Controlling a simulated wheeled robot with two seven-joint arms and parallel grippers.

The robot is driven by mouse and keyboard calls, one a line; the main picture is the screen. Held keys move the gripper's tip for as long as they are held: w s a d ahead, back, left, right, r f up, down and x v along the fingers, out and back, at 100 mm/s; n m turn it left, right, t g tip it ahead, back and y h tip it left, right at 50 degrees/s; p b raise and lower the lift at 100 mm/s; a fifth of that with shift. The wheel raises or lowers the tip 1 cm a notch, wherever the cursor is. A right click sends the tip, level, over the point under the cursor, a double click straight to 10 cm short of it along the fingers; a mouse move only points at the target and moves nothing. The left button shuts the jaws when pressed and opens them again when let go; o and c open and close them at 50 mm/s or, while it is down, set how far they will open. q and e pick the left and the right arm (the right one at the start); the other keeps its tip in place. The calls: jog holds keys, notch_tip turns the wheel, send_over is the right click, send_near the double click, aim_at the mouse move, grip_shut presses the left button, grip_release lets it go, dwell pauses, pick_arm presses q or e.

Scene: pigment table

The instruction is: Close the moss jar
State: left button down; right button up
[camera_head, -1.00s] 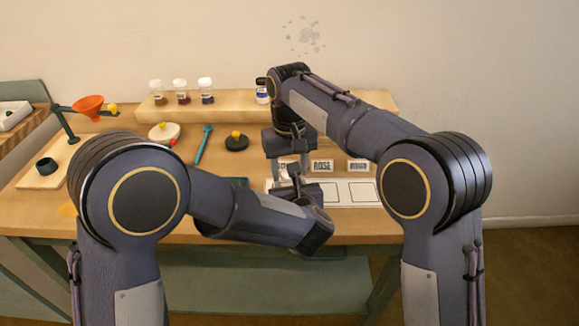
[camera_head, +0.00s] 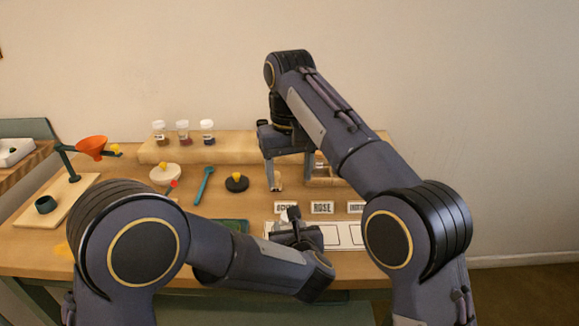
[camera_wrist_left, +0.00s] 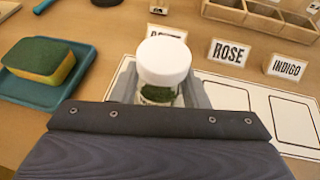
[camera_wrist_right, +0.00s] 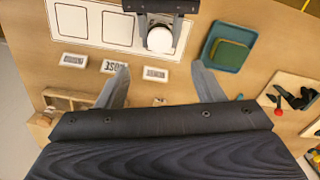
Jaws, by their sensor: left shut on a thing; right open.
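The moss jar (camera_wrist_left: 158,94) is a small clear jar with green contents. Its white lid (camera_wrist_left: 164,60) sits on its top; I cannot tell how tight it is. My left gripper (camera_head: 292,222) is shut around the jar's body, and the jar stands upright over the white card. The lid also shows in the right wrist view (camera_wrist_right: 160,39). My right gripper (camera_head: 290,178) is open and empty, above and behind the jar. Its spread fingers show in the right wrist view (camera_wrist_right: 160,68), apart from the lid.
Label signs, including ROSE (camera_wrist_left: 230,52) and INDIGO (camera_wrist_left: 286,68), stand behind the white card (camera_wrist_left: 232,94). A sponge (camera_wrist_left: 40,60) lies in a blue tray (camera_wrist_left: 75,90) to the left. A wooden shelf (camera_head: 230,150) holds several jars. A wooden compartment box (camera_wrist_left: 262,17) stands behind the signs.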

jog(key=shift+r, duration=0.75)
pick_arm(q)
jog(key=c, duration=0.7)
grip_release()
jog(key=shift+c, duration=0.2)
jog(key=shift+s, duration=0.1)
jog(key=v, duration=0.7)
jog(key=shift+s+d+r+b, duration=0.1)
jog(key=shift+s+r+b, duration=0.05)
jog(key=shift+s+b, duration=0.2)
jog(key=shift+w, duration=0.1)
pick_arm(e)
jog(key=shift+f, duration=0.4)
